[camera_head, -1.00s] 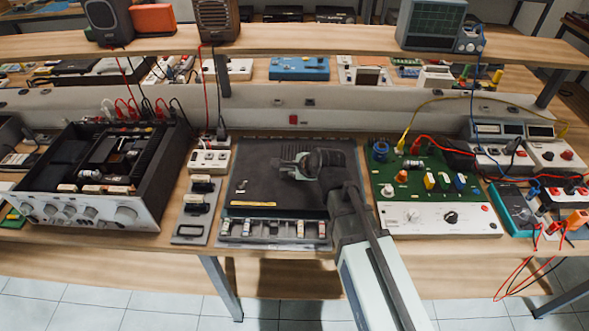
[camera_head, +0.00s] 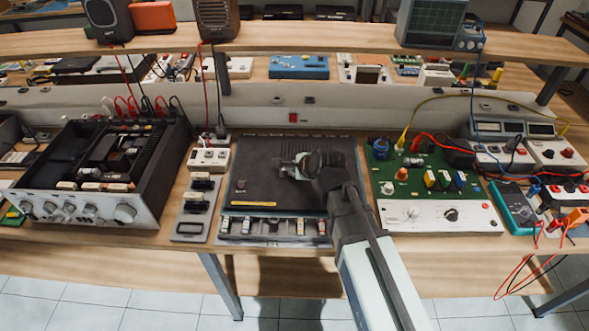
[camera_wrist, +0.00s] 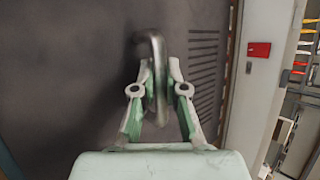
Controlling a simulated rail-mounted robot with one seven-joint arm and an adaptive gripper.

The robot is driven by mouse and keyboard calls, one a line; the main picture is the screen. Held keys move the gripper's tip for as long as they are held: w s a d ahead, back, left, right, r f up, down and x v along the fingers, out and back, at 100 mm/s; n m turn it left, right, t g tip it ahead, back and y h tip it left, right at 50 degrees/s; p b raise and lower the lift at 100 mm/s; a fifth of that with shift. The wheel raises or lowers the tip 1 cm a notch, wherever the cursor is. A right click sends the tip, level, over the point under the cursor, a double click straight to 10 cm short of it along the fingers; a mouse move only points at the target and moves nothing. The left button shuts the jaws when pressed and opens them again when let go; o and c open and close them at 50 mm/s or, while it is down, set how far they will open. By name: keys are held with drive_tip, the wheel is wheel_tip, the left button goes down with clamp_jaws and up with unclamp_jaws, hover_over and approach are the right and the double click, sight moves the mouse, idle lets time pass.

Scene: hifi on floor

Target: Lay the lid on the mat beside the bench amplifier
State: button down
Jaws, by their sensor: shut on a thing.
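The lid (camera_head: 262,177) is a flat dark grey panel with a yellow label strip near its front edge. It lies flat over the mat (camera_head: 350,152), just right of the open bench amplifier (camera_head: 80,175). I cannot tell whether it touches the mat. My gripper (camera_head: 293,168) is over the lid's middle, shut on its metal handle. In the wrist view, my gripper's fingers (camera_wrist: 158,92) close around the curved handle (camera_wrist: 154,70). The lid (camera_wrist: 85,75) fills most of that view, with vent slots on its right. My arm hides part of the lid's right side.
A tray of small parts (camera_head: 275,230) lies at the mat's front edge. A grey strip with black parts (camera_head: 195,210) sits between amplifier and mat. A green circuit board (camera_head: 425,180) stands close on the right. A shelf (camera_head: 300,40) runs above the back.

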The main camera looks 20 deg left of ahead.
drive_tip(key=shift+s+d+f, duration=0.15)
drive_tip(key=shift+s+f, duration=0.05)
drive_tip(key=shift+f, duration=0.55)
drive_tip(key=c, duration=1.1)
unclamp_jaws()
drive_tip(key=shift+f, duration=0.1)
drive_tip(key=shift+c, duration=0.2)
drive_tip(key=shift+w, duration=0.15)
drive_tip(key=shift+r, duration=0.25)
